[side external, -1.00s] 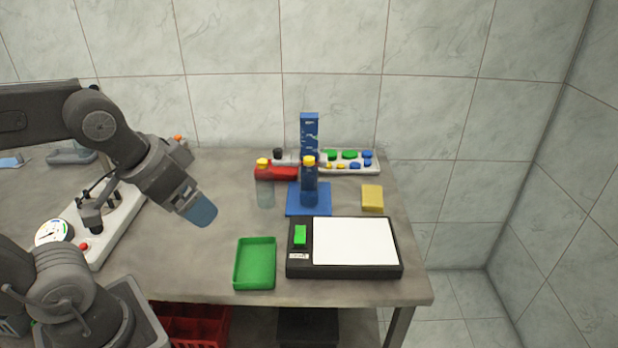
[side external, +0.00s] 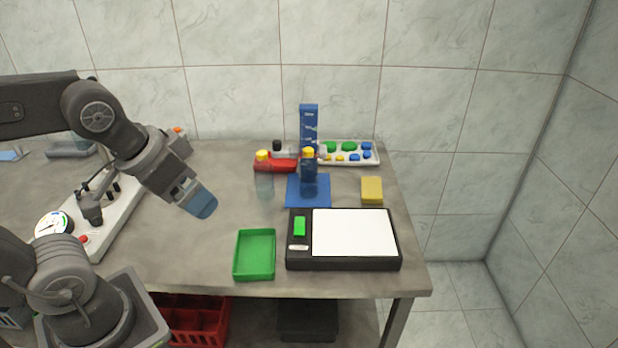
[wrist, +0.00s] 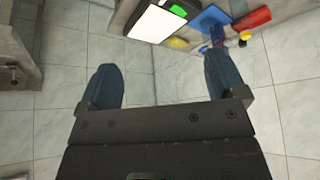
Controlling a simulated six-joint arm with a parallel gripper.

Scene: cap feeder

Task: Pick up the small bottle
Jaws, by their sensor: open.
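A small clear bottle with a yellow cap (side external: 264,184) stands upright on the table in the side external view. A second yellow-capped bottle (side external: 309,172), looking blue, stands at the blue mat (side external: 296,196) in front of a blue tower. I cannot tell which one the task names. My gripper (side external: 200,204) is above the table to the left of both bottles, apart from them. In the wrist view my gripper (wrist: 163,82) has its two blue fingers wide apart with only tiled floor seen between them.
A black scale with a white top (side external: 354,233) and a green tray (side external: 255,273) are at the front. A red object (side external: 281,167), a tray of coloured caps (side external: 373,159) and a yellow block (side external: 372,190) lie further back. A gauge device (side external: 110,215) stands left.

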